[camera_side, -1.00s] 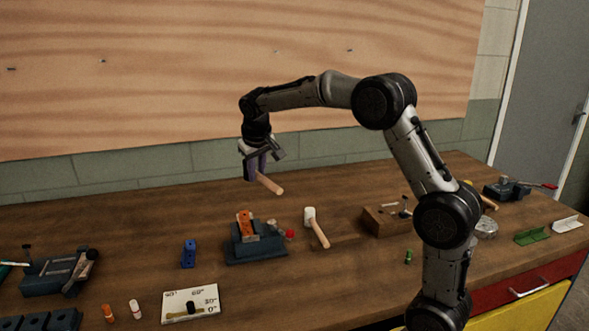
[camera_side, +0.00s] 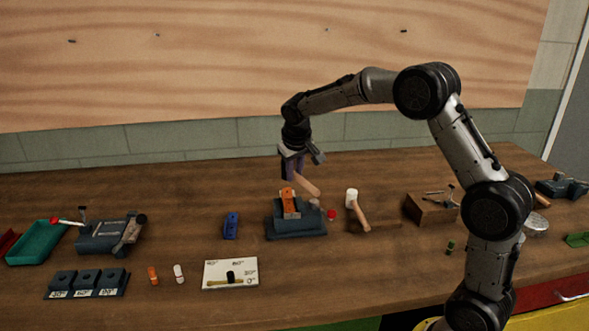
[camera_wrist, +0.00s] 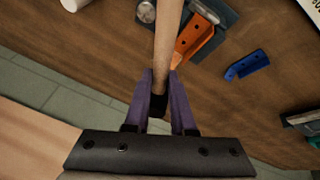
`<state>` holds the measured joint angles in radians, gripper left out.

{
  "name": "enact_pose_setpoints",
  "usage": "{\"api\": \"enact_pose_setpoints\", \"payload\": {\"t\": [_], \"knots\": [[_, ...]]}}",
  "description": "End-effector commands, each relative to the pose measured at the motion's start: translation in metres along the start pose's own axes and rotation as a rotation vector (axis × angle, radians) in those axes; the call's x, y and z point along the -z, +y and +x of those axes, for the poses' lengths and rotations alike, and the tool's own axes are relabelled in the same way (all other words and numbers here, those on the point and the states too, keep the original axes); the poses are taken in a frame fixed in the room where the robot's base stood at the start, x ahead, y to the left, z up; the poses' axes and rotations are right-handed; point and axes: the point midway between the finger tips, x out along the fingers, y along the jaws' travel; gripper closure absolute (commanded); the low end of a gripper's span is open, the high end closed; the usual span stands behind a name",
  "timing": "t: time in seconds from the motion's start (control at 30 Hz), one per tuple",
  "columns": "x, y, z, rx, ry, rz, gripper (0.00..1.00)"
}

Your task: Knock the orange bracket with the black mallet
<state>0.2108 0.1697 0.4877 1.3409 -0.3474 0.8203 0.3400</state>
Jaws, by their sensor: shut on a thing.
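The orange bracket (camera_side: 290,203) stands tilted on a dark blue-grey fixture block (camera_side: 297,226). It also shows in the wrist view (camera_wrist: 195,38). My gripper (camera_side: 293,172) is above and just behind the bracket, fingers pointing down. Its purple fingers (camera_wrist: 160,82) are shut on a tool with a wooden handle (camera_wrist: 168,40), which I take to be the mallet. A black part (camera_wrist: 158,98) shows between the fingers. I cannot tell whether it is the head. In the side view the handle (camera_side: 307,186) slants down to the right, partly overlapping the fixture area. No contact with the bracket is clear.
A white-headed mallet (camera_side: 352,196) stands right of the fixture, near a red cap (camera_side: 331,214). A blue bracket (camera_side: 231,225) is to the left. An angle card (camera_side: 216,274) lies in front. A wooden block (camera_side: 420,209) stands at right.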

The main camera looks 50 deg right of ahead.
Motion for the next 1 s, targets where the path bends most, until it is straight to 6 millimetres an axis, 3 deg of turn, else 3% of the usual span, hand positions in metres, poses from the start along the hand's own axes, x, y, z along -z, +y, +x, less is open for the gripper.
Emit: {"api": "enact_pose_setpoints", "payload": {"t": [0.43,1.0], "knots": [[0.0,0.0,0.0,0.0,0.002,0.001,1.0],[-0.009,-0.005,0.023,0.0,0.001,0.0,1.0]]}}
